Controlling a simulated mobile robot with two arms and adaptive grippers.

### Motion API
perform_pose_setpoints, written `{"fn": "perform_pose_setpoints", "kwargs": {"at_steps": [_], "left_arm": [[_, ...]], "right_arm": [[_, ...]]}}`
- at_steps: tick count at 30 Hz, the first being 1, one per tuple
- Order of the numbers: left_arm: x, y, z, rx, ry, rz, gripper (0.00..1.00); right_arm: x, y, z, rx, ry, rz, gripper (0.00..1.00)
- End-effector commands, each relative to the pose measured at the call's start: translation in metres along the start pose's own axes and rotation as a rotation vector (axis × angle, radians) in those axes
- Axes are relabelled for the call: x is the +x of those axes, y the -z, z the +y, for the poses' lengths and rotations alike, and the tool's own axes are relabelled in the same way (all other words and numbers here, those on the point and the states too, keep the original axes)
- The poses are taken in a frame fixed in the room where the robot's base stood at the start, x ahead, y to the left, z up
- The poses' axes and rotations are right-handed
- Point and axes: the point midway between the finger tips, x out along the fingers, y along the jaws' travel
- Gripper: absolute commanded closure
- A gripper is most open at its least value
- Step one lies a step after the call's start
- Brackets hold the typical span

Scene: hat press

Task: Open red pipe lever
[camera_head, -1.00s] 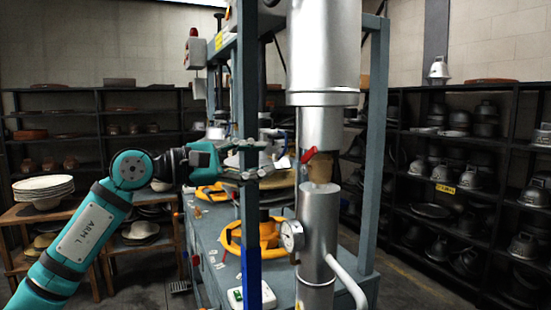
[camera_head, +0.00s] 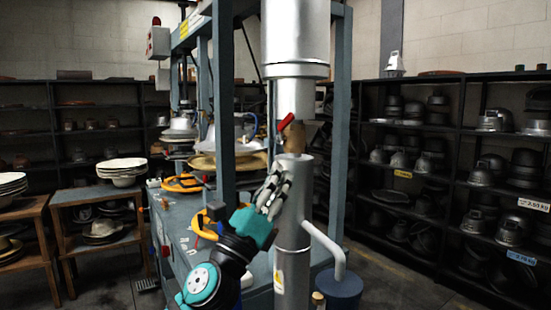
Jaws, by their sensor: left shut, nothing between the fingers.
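The red pipe lever (camera_head: 285,122) is a small red handle on the brass-coloured valve (camera_head: 294,138) of the upright silver pipe (camera_head: 292,215). It tilts up to the right. My left gripper (camera_head: 279,182) is in front of the pipe, below and a little left of the lever, with its fingers pointing up. The fingers are close together and hold nothing. The gripper is apart from the lever in the picture; its depth to the pipe is hard to tell. My right gripper is out of view.
A blue-grey press frame post (camera_head: 223,110) stands left of the pipe. A bent side pipe (camera_head: 325,245) sticks out to the lower right. The press table (camera_head: 185,225) is behind my arm. Shelves of metal hat moulds (camera_head: 480,175) line the right; stacked plates (camera_head: 122,168) stand at left.

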Motion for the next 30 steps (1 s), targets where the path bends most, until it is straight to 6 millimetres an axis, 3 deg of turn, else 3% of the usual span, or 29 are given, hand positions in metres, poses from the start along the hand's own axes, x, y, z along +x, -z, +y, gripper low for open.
{"fn": "perform_pose_setpoints", "kwargs": {"at_steps": [1, 3, 8, 22, 30], "left_arm": [[-0.008, 0.015, 0.005, -0.073, -0.052, -0.008, 1.00], [-0.013, 0.024, 0.011, -0.137, -0.107, -0.014, 1.00], [-0.006, 0.028, 0.016, -0.176, -0.147, -0.019, 1.00], [0.086, 0.026, 0.028, -0.172, -0.143, -0.018, 1.00], [0.109, 0.002, 0.037, -0.169, -0.143, -0.018, 1.00]], "right_arm": [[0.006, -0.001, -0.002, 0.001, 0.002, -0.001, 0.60], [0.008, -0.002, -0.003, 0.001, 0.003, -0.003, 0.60], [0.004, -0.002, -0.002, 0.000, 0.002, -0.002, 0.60], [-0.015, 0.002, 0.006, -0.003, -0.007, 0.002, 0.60], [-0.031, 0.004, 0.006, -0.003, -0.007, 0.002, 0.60]]}}
